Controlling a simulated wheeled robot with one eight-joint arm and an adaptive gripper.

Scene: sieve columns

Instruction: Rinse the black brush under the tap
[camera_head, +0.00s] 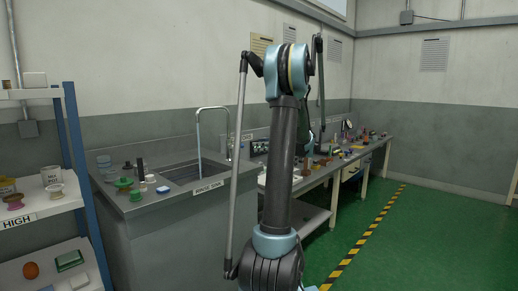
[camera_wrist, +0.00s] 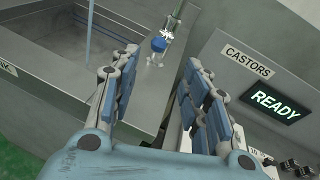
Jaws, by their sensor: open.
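The tap (camera_head: 213,110) arches over the steel sink basin (camera_head: 183,174), and a thin pale vertical streak (camera_head: 199,150) hangs below its spout. In the wrist view a blue-topped part with a white star-shaped piece (camera_wrist: 167,33) stands at the sink's edge, beyond my fingers. My gripper (camera_wrist: 160,58) is open and empty above the counter strip beside the basin (camera_wrist: 45,55). In the head view my arm hides my gripper. I cannot make out the black brush for certain; a dark upright item (camera_head: 140,168) stands on the counter left of the basin.
Small green and white items (camera_head: 124,183) crowd the counter's left end. A blue-framed shelf marked HIGH (camera_head: 20,222) stands at left. A long workbench (camera_head: 345,160) with many small parts runs right. A CASTORS sign (camera_wrist: 247,60) and READY display (camera_wrist: 275,105) are right of my fingers. Green floor is open at right.

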